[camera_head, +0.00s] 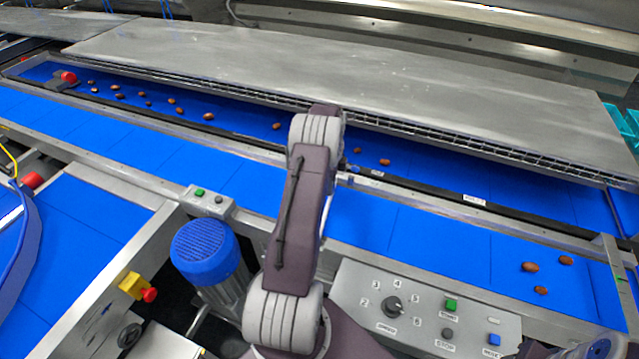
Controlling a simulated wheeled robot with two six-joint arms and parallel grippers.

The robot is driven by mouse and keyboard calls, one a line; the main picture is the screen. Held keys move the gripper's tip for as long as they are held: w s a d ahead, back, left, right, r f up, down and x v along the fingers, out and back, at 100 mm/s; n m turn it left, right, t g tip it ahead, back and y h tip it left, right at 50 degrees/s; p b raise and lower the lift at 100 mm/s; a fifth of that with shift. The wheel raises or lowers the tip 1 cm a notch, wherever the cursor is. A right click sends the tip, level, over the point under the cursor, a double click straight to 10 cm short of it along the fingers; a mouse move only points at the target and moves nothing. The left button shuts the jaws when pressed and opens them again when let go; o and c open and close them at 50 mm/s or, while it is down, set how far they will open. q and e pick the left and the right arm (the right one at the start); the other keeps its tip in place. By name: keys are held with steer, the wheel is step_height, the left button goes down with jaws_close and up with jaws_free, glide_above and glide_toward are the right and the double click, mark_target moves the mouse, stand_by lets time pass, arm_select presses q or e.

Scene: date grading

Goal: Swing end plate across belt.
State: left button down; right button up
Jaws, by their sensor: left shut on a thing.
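A metal plate or bar (610,262) stands at the right end of the near blue belt (440,250); I cannot be sure that it is the end plate. My left arm rises from the bottom middle over the near belt. My left gripper (345,172) is at the rail between the near and far belts, well left of that metal piece. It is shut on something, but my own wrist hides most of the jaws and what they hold. My right gripper does not show.
Three dates (530,267) lie on the near belt at right; several dates (208,116) lie on the far belt. A grey cover (400,85) overhangs the far belt. A control panel (425,305) and a blue motor (205,250) stand in front.

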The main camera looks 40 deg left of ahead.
arm_select(q)
steer(key=shift+w+d+r+m, duration=0.1)
steer(key=shift+w+d+m, duration=0.25)
steer(key=shift+d+m, duration=0.15)
steer(key=shift+w+d+m, duration=0.3)
steer(key=shift+d+m, duration=0.1)
steer(key=shift+d, duration=0.15)
steer(key=c, duration=1.1)
jaws_free()
steer(key=shift+c, duration=0.2)
steer(key=shift+d, duration=0.15)
steer(key=shift+r, duration=0.15)
step_height(320, 180, up, 9)
steer(key=b, duration=0.1)
steer(key=shift+b, duration=0.35)
